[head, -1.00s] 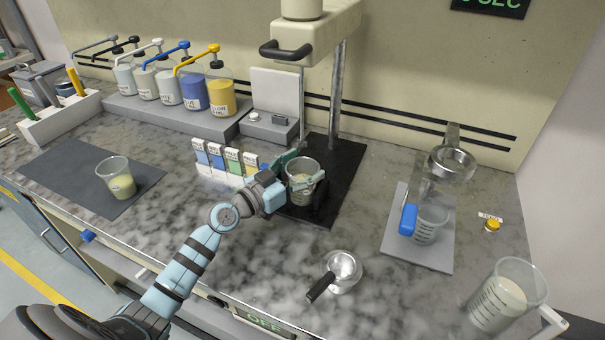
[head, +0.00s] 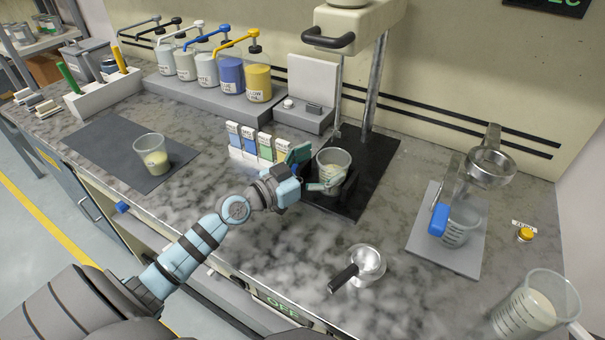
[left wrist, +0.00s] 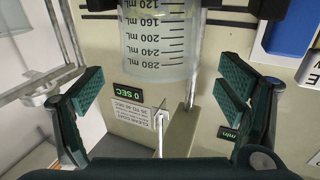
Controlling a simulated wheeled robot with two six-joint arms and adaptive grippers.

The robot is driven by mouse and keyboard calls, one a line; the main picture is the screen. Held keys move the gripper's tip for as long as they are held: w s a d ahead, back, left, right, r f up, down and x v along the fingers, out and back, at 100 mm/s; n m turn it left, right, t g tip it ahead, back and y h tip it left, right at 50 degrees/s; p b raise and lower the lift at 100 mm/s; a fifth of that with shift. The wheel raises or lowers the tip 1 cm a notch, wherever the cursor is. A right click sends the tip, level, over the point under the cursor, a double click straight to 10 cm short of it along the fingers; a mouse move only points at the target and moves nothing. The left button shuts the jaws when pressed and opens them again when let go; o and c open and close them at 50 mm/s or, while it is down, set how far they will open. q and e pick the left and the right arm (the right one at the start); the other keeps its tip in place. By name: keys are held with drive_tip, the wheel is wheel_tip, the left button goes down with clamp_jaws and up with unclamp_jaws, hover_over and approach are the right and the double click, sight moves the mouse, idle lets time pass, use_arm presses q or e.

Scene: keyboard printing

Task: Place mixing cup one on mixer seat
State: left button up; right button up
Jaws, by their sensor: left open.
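A clear mixing cup (head: 333,163) with pale contents stands upright on the black mixer base (head: 378,171), below the mixer head (head: 350,22). No label tells me which number it bears. My left gripper (head: 308,172) is open, just left of this cup, with its teal fingers pointing at it. In the left wrist view the graduated cup (left wrist: 160,45) shows beyond the open fingers (left wrist: 160,95), and nothing is held between them. The seat under the cup is partly hidden. My right gripper is not in view.
Another cup (head: 153,160) stands on the dark mat (head: 105,139). Several small labelled boxes (head: 248,143) stand close behind my left gripper. A metal strainer (head: 367,262) lies at the front.

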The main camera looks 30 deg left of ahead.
use_arm(q)
drive_tip(key=v, duration=0.8)
drive_tip(key=shift+b, duration=0.45)
